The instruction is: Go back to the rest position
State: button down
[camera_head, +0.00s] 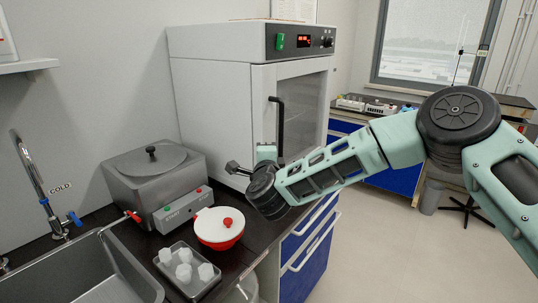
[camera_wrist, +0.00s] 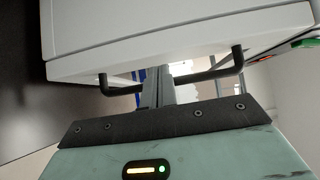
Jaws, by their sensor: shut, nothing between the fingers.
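My gripper (camera_head: 233,168) is held in front of the lower part of the white oven (camera_head: 215,105), above the dark counter. In the wrist view its grey fingers (camera_wrist: 157,88) are together and hold nothing. The oven's door is shut as far as I can see, and its black handle (camera_head: 280,125) stands above and right of my gripper in the head view. In the wrist view a black handle (camera_wrist: 215,75) runs behind the fingers, and the white oven body (camera_wrist: 170,35) fills the top. I cannot tell whether the fingers touch the handle.
A grey water bath (camera_head: 150,185) with a lid stands left of the gripper. A sink (camera_head: 75,270) is at lower left.

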jog(key=s+a+r+n+g+y+b, duration=0.2)
jog(key=s+a+r+n+g+y, duration=0.15)
jog(key=s+a+n+y, duration=0.6)
jog(key=s+f+n+g+h, duration=0.2)
jog(key=s+n+g, duration=0.5)
jog(key=s, duration=0.7)
jog(key=s+d+f+n+g+h, duration=0.2)
jog(key=s+d+n+g+h, duration=0.1)
jog(key=s+d, duration=0.8)
jog(key=s+d+f+n+g+h, duration=0.3)
jog(key=s+d+h, duration=0.3)
jog(key=s+d, duration=0.5)
jog(key=d+n+g, duration=0.1)
jog(key=d, duration=0.7)
jog(key=shift+n, duration=0.35)
jog(key=shift+a, duration=0.15)
